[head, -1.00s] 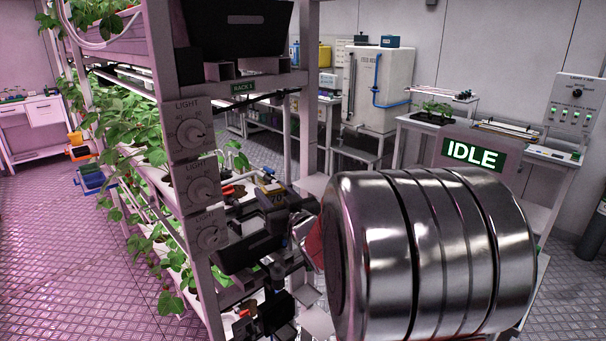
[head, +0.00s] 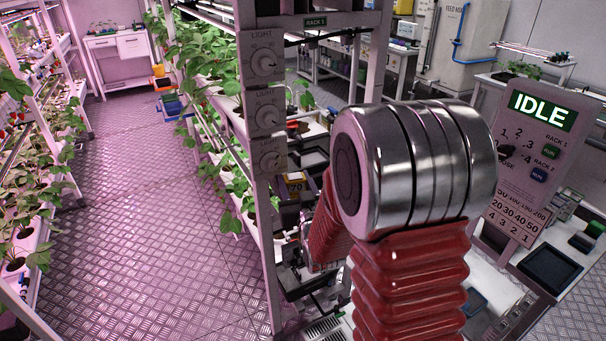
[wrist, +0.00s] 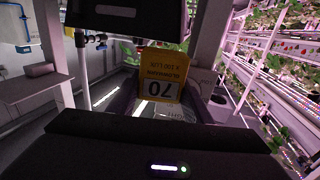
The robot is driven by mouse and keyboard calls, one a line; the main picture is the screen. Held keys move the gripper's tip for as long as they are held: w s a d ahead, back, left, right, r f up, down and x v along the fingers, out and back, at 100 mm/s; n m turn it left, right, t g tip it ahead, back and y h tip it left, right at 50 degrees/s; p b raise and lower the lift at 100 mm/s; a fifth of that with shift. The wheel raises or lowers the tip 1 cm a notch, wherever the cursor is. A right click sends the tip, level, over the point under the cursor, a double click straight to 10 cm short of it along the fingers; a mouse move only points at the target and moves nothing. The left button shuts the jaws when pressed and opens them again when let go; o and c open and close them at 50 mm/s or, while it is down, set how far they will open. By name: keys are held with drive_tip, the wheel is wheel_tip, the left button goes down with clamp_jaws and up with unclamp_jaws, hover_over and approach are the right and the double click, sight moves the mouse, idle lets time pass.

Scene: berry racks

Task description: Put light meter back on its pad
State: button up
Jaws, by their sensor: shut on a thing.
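The light meter is a yellow box with a display reading 70. It shows upside down in the middle of the wrist view (wrist: 163,62), and small beside the rack post in the head view (head: 295,181). My gripper (wrist: 161,90) is shut on it, with dark fingers at either side of its lower part.
The rack post with LIGHT dials (head: 266,115) stands close to my gripper, with plants (head: 225,85) behind it. A panel reading IDLE (head: 541,110) stands over the white bench (head: 585,282) at right. The aisle floor (head: 150,200) at left is clear.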

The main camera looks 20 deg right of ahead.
drive_tip(key=a+f+n+y, duration=0.1)
drive_tip(key=a+f+y, duration=0.1)
drive_tip(key=a+f, duration=0.4)
drive_tip(key=a, duration=0.5)
drive_tip(key=shift+a+f+n+y, duration=0.2)
drive_tip(key=shift+a+n+y, duration=0.2)
drive_tip(key=shift+s, duration=0.2)
